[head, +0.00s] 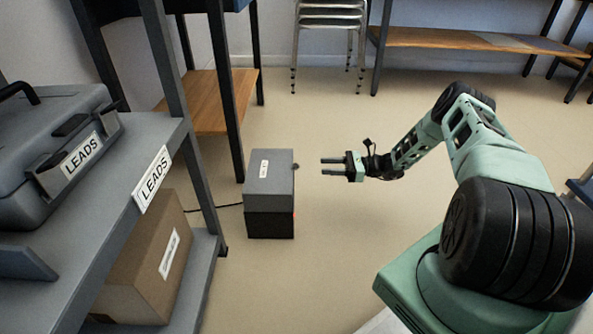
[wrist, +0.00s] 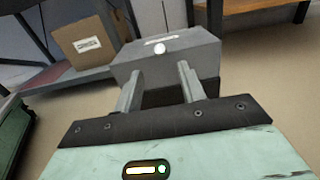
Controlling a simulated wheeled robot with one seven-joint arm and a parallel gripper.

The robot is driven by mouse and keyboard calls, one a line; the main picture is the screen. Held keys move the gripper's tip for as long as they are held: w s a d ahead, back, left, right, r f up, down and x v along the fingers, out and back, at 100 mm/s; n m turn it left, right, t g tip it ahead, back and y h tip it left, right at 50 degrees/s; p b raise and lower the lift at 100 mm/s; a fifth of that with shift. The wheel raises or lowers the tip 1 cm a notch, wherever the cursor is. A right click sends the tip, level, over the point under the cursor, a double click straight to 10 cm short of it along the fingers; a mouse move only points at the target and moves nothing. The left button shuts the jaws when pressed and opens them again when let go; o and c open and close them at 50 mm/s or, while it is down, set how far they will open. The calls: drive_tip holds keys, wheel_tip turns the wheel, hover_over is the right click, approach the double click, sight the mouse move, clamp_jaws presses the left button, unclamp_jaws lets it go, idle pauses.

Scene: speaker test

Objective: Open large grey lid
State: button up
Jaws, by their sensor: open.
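The large grey lid (head: 269,179) sits closed on top of a black box (head: 269,224) on the floor, left of centre in the head view. It has a small white label on top and a small dark knob (head: 295,166) on its right side. My gripper (head: 333,166) is open and empty, a short way right of the box at about lid height. In the wrist view its fingers (wrist: 158,84) point at the lid, apart from the knob.
A grey shelf rack (head: 90,180) stands at the left, with a grey case (head: 55,150) marked LEADS and a cardboard box (head: 150,260). A cable (head: 215,207) lies left of the black box. Stacked stools (head: 330,20) stand behind. The floor in the middle is clear.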

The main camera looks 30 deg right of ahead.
sight(298, 165)
drive_tip(key=shift+b+x, duration=2)
drive_tip(key=shift+x, duration=3.5)
drive_tip(key=shift+r, duration=0.1)
clamp_jaws()
